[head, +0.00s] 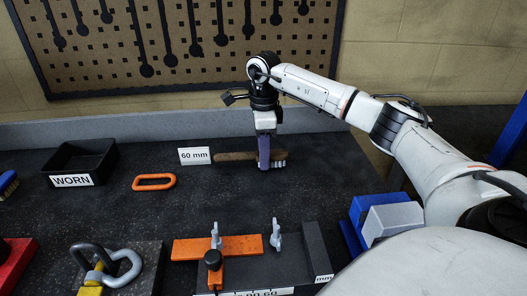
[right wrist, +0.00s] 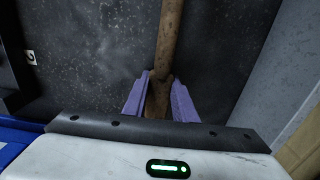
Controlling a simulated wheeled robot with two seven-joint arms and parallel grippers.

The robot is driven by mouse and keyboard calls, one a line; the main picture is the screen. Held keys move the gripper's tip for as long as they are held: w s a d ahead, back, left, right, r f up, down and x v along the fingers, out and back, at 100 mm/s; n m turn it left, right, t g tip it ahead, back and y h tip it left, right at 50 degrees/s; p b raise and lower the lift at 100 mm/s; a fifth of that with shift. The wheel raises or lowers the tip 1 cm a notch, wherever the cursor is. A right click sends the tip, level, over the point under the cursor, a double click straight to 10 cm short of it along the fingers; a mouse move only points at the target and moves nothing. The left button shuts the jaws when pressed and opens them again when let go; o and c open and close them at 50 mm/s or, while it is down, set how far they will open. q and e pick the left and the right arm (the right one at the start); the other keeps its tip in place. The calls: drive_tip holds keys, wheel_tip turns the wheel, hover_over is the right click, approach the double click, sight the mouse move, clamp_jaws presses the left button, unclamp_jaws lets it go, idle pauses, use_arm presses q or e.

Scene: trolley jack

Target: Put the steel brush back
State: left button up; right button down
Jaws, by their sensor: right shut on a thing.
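The steel brush (head: 235,157) has a brown wooden handle pointing left and a pale grey head at its right end. It is at or just above the dark bench top near the back; I cannot tell if it touches. My right gripper (head: 264,165) comes down on it from above, its purple fingers shut across it near the head. In the right wrist view the handle (right wrist: 168,40) runs up from between the two fingers (right wrist: 158,100). My left gripper is not in view.
A "60 mm" card (head: 194,156) stands just left of the brush. An orange link (head: 154,182) and a black "WORN" tray (head: 110,158) lie further left. An orange-and-black fixture (head: 312,250) is in front. A pegboard (head: 190,82) hangs behind. The bench between link and fixture is clear.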

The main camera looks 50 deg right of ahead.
drive_tip(key=shift+f, duration=0.55)
idle(0.4)
drive_tip(key=c, duration=1.4)
unclamp_jaws()
drive_tip(key=shift+o, duration=0.2)
wheel_tip(320, 180, up, 10)
drive_tip(key=shift+r+b, duration=0.2)
drive_tip(key=shift+b, duration=0.1)
